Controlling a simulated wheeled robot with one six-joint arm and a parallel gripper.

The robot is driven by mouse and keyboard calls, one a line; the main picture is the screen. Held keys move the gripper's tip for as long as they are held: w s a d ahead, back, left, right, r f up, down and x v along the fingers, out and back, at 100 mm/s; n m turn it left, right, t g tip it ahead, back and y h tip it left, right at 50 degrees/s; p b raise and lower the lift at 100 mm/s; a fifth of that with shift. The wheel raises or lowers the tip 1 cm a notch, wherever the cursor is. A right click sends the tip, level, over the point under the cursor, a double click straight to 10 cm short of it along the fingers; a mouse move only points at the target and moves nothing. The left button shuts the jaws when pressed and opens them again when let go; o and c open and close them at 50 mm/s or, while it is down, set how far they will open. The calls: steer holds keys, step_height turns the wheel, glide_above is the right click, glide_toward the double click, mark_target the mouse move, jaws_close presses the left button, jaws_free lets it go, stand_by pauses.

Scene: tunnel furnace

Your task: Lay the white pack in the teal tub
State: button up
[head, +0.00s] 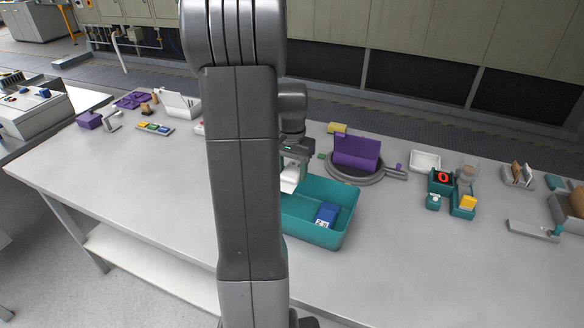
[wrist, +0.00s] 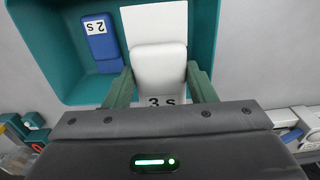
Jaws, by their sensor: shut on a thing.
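The white pack (wrist: 158,68), marked "3 s", sits between the green fingers of my gripper (wrist: 162,84), which is shut on it. In the head view the white pack (head: 289,182) hangs below my gripper (head: 293,166) at the back left of the teal tub (head: 316,234), partly hidden by my arm. In the wrist view the pack is over the teal tub (wrist: 48,50). A blue pack (head: 326,214), marked "2 s", lies inside the tub; it also shows in the wrist view (wrist: 101,44). I cannot tell whether the white pack touches the tub floor.
A flat white rectangle (wrist: 154,20) shows beyond the held pack in the wrist view. A purple block on a round grey stand (head: 357,153) is behind the tub. Teal holders (head: 441,182) stand to the right. The table front left (head: 150,195) is clear.

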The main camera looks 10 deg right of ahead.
steer(key=b, duration=0.8)
glide_toward(291, 211)
steer(key=shift+w+d+f, duration=0.1)
steer(key=shift+f, duration=1.2)
steer(key=shift+w+d+f, duration=0.1)
steer(key=shift+f, duration=1.2)
steer(key=shift+s+a+f, duration=0.1)
steer(key=shift+s+f, duration=0.05)
steer(key=shift+s, duration=0.05)
steer(key=shift+f, duration=0.4)
steer(key=o, duration=1.1)
steer(key=shift+o, duration=0.4)
steer(key=shift+o, duration=1.1)
